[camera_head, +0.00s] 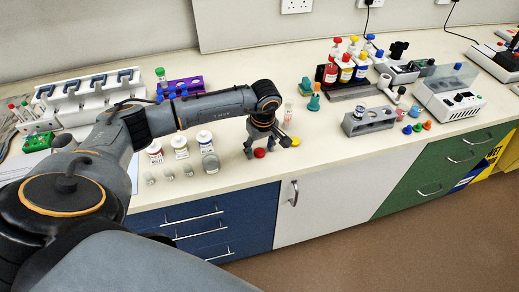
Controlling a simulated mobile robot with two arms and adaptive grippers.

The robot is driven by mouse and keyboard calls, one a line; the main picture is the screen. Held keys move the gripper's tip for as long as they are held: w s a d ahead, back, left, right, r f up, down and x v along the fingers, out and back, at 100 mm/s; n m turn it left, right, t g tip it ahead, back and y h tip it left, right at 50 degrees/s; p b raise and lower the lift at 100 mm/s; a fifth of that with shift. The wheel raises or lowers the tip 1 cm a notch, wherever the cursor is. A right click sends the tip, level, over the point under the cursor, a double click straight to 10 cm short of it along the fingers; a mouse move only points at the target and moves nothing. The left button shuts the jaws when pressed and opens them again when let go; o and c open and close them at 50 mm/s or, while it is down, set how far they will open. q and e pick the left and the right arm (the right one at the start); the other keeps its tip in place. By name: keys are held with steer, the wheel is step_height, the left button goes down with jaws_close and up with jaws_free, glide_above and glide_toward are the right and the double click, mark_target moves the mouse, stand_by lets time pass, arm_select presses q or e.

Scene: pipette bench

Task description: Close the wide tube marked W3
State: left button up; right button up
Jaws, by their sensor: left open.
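No marking W3 is legible in the head view, so I cannot tell which tube is the wide one named. A clear tube (287,116) stands just right of my left gripper, partly hidden by it. A red cap (259,153) lies on the bench right below the gripper, and a yellow cap (295,142) lies to its right. My left gripper (262,141) points down over the bench near the front edge, open, with nothing seen between its fingers. My right gripper is not in view.
White labelled jars (180,147) stand left of the gripper. A purple rack (186,87) is behind my arm. A grey rack (374,123) and small coloured caps (417,127) are to the right. Red, yellow and blue bottles (345,72) stand at the back.

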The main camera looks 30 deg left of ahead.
arm_select(q)
steer(key=c, duration=0.8)
steer(key=shift+r, duration=0.15)
steer(key=shift+r, duration=0.25)
step_height(320, 180, up, 2)
steer(key=shift+w+b, duration=0.1)
steer(key=shift+b, duration=0.4)
steer(key=shift+s+d+r+b, duration=0.85)
steer(key=shift+s+d+r, duration=0.6)
steer(key=shift+d+r, duration=0.35)
steer(key=shift+s+d+r+b, duration=0.85)
steer(key=shift+s+d+r, duration=0.75)
steer(key=shift+d, duration=0.3)
steer(key=shift+s+d+r+b, duration=0.85)
steer(key=shift+s+d+r, duration=0.5)
steer(key=shift+d+r, duration=0.45)
